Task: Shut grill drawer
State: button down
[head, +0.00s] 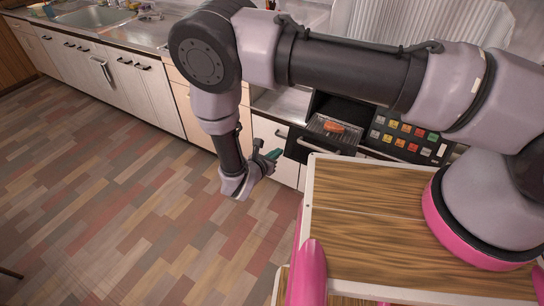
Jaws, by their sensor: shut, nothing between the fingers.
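The grill drawer (318,146) is a dark-fronted drawer below a black opening in the counter unit, right of the picture's middle. It stands pulled out, with a wire rack (331,128) and a reddish-orange piece of food (334,127) on it. Its front carries a bar handle (314,145). My gripper (275,154), with green fingertips, is shut and empty. It appears just left of the drawer front; I cannot tell whether it touches it. My arm crosses above and hides part of the unit.
A panel of coloured buttons (405,135) is right of the drawer. White cabinets with handles (130,85) and a sink (95,16) run along the back left.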

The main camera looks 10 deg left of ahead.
aim_at(290, 143)
jog(key=x, duration=0.7)
jog(key=shift+w+f, duration=0.1)
jog(key=shift+w, duration=0.2)
jog(key=shift+d, duration=0.1)
